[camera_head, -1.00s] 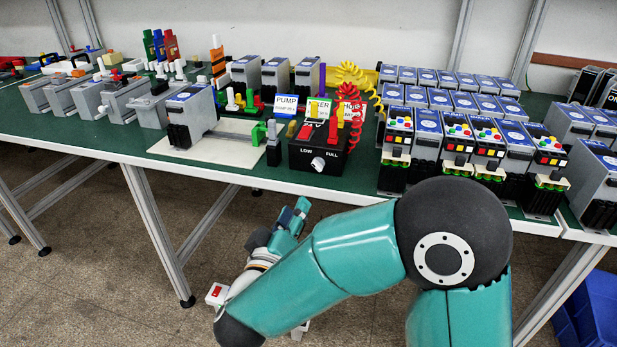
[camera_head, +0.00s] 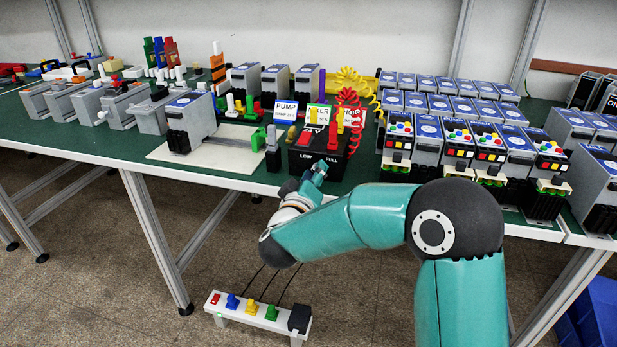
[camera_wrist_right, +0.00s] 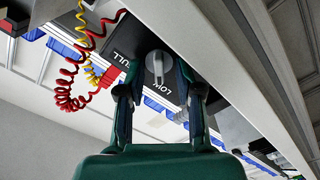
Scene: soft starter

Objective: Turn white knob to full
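The white knob (camera_wrist_right: 157,64) shows in the right wrist view on the face of a black box (camera_wrist_right: 120,38), between the printed words LOW and FULL, which appear upside down there. My right gripper (camera_wrist_right: 157,78) has its fingers spread, one on each side of the knob, with gaps to it in that view. In the head view my right gripper (camera_head: 315,172) is at the front of the black box (camera_head: 300,160) and hides the knob. Whether the fingertips reach past the knob's face is hard to tell. My left gripper is not in view.
Red and yellow coiled cords (camera_wrist_right: 70,85) hang beside the box. Grey blue-topped units (camera_head: 430,130) crowd the table to the right; a grey unit (camera_head: 190,125) on a white plate stands left. A power strip (camera_head: 260,312) with coloured plugs is below the table edge.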

